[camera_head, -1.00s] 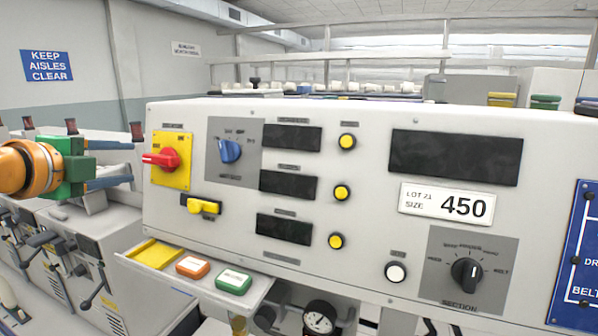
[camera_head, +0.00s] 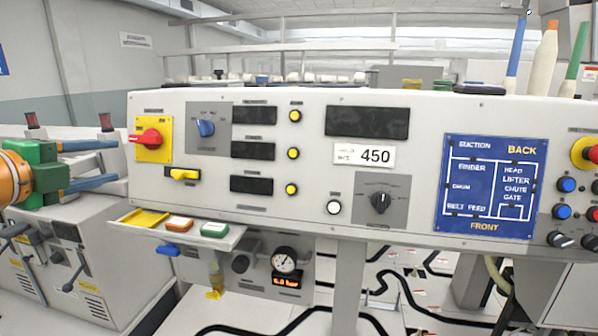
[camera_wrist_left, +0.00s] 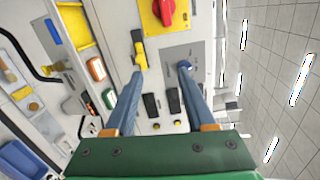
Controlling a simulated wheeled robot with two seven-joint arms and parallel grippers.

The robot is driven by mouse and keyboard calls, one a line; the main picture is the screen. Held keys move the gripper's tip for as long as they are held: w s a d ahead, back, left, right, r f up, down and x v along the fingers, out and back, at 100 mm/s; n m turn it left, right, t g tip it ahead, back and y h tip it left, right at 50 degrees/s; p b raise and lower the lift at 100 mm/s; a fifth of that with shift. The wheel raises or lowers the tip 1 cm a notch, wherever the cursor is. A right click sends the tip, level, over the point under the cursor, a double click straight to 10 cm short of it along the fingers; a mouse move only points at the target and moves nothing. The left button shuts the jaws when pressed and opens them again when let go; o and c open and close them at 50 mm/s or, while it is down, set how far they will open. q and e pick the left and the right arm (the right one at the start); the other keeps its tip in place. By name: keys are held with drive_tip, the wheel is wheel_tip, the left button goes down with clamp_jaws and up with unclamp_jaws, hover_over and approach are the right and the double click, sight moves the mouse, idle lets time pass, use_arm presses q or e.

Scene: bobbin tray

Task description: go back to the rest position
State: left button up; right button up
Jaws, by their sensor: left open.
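My left gripper (camera_head: 122,163) comes in at the left edge of the head view, with a green body and two blue fingers. Its fingers are apart with nothing between them, and they point toward the left end of the white control panel (camera_head: 300,210). In the left wrist view the open fingers (camera_wrist_left: 160,72) reach toward the panel face, near the yellow handle and the blue knob. I cannot tell whether they touch it. My right gripper is in neither view.
The panel carries a red rotary switch (camera_head: 147,138), a yellow handle (camera_head: 184,175), a blue knob (camera_head: 206,128) and a black selector (camera_head: 380,201). Grey machines (camera_head: 60,250) stand at left.

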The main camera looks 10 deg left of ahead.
use_arm(q)
drive_tip(key=w+d+f+m+h, duration=0.1)
drive_tip(key=d+f+m+h, duration=0.15)
drive_tip(key=d+h, duration=0.65)
drive_tip(key=d+f+m+h, duration=0.1)
drive_tip(key=d+m+h, duration=0.3)
drive_tip(key=d, duration=0.9)
drive_tip(key=s+a+f+n+y, duration=0.1)
drive_tip(key=a+f+n+y, duration=0.4)
drive_tip(key=f+n+y, duration=0.6)
drive_tip(key=s+a+f+n+y, duration=0.1)
drive_tip(key=a+f+n+y, duration=0.4)
drive_tip(key=f+n, duration=0.95)
drive_tip(key=s+d+f+g+h, duration=0.1)
drive_tip(key=s+d+f+g, duration=0.25)
drive_tip(key=s+f, duration=0.3)
drive_tip(key=s+d+f+m+g+h, duration=0.1)
drive_tip(key=s+d+f+g, duration=0.1)
drive_tip(key=s+f+g, duration=0.5)
drive_tip(key=s+d+f+g+h, duration=0.1)
drive_tip(key=s+d+f+g, duration=0.15)
drive_tip(key=s+f, duration=0.5)
wheel_tip(320, 180, down, 15)
drive_tip(key=s, duration=0.3)
drive_tip(key=s+a+f+g, duration=0.1)
drive_tip(key=s+f, duration=0.9)
drive_tip(key=s, duration=0.2)
drive_tip(key=shift+a+m+g+y, duration=0.3)
drive_tip(key=shift+m+g, duration=0.1)
